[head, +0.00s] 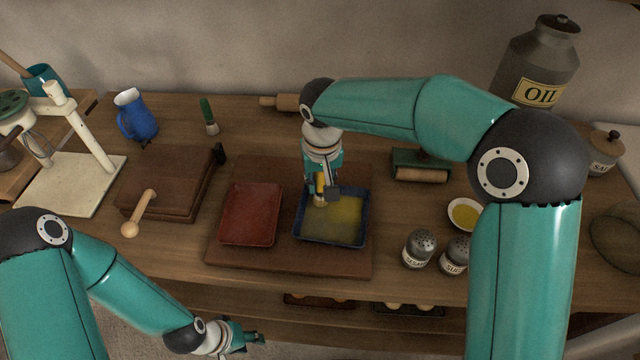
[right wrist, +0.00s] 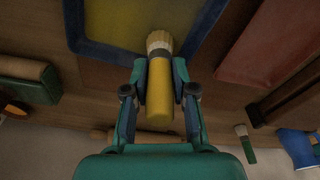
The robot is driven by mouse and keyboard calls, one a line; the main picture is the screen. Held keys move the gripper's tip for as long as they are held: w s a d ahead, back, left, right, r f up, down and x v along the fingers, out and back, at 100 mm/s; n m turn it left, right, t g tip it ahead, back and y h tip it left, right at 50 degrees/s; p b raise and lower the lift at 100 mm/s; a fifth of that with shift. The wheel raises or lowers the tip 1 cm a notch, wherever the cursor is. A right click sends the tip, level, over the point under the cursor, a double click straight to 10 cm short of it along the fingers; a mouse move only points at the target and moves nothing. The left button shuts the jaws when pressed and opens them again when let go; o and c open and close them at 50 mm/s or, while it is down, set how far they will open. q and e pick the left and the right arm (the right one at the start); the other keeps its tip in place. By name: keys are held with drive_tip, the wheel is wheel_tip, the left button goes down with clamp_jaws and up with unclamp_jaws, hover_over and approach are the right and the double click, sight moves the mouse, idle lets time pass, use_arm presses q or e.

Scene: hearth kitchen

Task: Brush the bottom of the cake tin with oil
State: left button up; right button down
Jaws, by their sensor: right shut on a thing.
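The blue rectangular cake tin (head: 322,240) sits on a wooden board, with a patchy yellow, oily-looking bottom. A red rectangular tin (head: 249,215) sits to its left. My right gripper (head: 318,187) is over the back left part of the blue tin. It is shut on a yellow-handled brush (right wrist: 159,90) with pale bristles. The bristles point down into the tin; I cannot tell whether they touch the bottom. The blue tin's edge (right wrist: 203,45) also shows in the right wrist view. My left gripper (head: 250,338) is low at the front, apart from the tins; its opening is unclear.
A small bowl of yellow oil (head: 465,214) stands right of the tins behind two shakers (head: 419,249). A green-handled brush (head: 208,116) and blue jug (head: 137,116) are at the back left. A wooden box (head: 165,185) with a handle is left of the board.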

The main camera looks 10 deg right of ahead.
drive_tip(key=shift+s+a+f+b, duration=0.1)
drive_tip(key=shift+s+a+b, duration=0.1)
drive_tip(key=shift+s+b, duration=0.3)
drive_tip(key=shift+s+a+b, duration=0.15)
drive_tip(key=shift+s+b, duration=0.2)
drive_tip(key=shift+s, duration=0.2)
drive_tip(key=shift+s+a+b, duration=0.3)
drive_tip(key=shift+s+b, duration=0.1)
drive_tip(key=shift+s, duration=0.35)
drive_tip(key=shift+s+a+b, duration=0.25)
drive_tip(key=shift+s+b, duration=0.15)
drive_tip(key=shift+s, duration=0.3)
drive_tip(key=shift+s+a+r, duration=0.1)
drive_tip(key=shift+s+a, duration=0.1)
drive_tip(key=shift+s, duration=0.2)
drive_tip(key=shift+s+a+r, duration=0.1)
drive_tip(key=shift+s+a, duration=0.05)
drive_tip(key=shift+s, duration=0.25)
drive_tip(key=shift+r, duration=0.1)
drive_tip(key=shift+r+p, duration=2.1)
drive_tip(key=shift+r, duration=0.85)
wheel_tip(320, 180, up, 3)
drive_tip(key=shift+p, duration=1.2)
